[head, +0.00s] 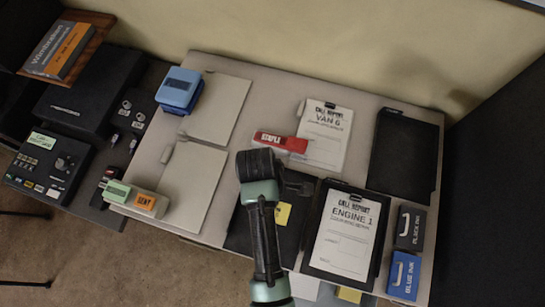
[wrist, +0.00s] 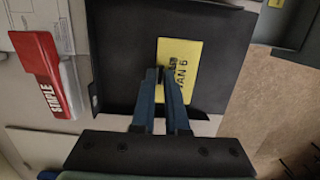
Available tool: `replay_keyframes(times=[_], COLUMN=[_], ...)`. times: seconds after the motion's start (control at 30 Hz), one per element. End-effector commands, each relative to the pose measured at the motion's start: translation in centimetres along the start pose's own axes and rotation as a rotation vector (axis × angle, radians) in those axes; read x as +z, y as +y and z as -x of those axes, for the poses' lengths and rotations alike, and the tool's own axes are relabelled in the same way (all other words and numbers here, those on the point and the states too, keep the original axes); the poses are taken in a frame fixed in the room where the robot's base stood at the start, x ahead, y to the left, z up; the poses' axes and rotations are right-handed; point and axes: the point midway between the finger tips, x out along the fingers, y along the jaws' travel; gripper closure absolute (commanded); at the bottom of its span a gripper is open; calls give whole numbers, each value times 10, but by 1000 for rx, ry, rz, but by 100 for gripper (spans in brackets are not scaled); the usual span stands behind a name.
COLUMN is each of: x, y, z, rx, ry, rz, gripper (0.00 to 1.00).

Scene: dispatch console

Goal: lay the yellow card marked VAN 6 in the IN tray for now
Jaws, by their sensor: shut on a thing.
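The yellow card marked VAN 6 (wrist: 188,65) shows in the wrist view over a dark, flat tray-like surface (wrist: 225,45). My gripper (wrist: 162,76) is shut on the card's near-left edge. In the head view the card (head: 284,214) is a small yellow patch beside my arm, over a black tray or board (head: 246,238) that my arm partly covers. Whether the card touches that surface or hangs just above it, I cannot tell. No IN label is readable in either view.
A red stapler (head: 280,142) lies by the VAN 6 call report (head: 328,120). The ENGINE 1 clipboard (head: 345,235) is right of my arm, with ink boxes (head: 410,228) beyond. Another black board or tray (head: 403,155) lies bare at upper right. Pale folders (head: 190,180) lie left.

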Motion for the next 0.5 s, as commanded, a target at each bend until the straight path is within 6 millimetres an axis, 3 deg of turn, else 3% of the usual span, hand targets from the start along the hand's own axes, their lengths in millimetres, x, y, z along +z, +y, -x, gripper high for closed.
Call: replay_keyframes(times=[0.3, 0.5], x=[-4, -5], y=[0, 0], z=[-38, -42], rx=[-1, 1], ry=[0, 1], rz=[-2, -2], gripper=[100, 100])
